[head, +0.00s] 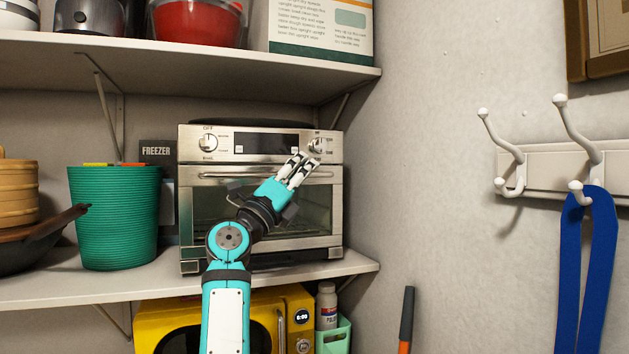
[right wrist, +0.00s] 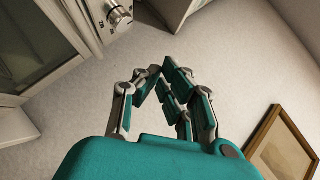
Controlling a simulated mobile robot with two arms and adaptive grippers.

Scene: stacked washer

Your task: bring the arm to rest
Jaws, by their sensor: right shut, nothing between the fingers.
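My right arm (head: 229,240) reaches up from the bottom of the head view. My right gripper (head: 301,160) is shut and empty, in front of the upper right part of the silver toaster oven (head: 262,241). In the head view its fingertips appear just left of and below the oven's right knob (head: 318,145); I cannot tell whether they touch it. In the right wrist view the fingers of the gripper (right wrist: 164,70) come together, and the knob (right wrist: 116,16) shows apart from them at the upper left. My left gripper is not in view.
A green basket (head: 115,218) stands left of the oven on the middle shelf (head: 100,291). The upper shelf (head: 200,58) hangs above. A yellow microwave (head: 265,308) sits below. Wall hooks (head: 560,150) hold a blue strap (head: 570,265) at right. The wall between is clear.

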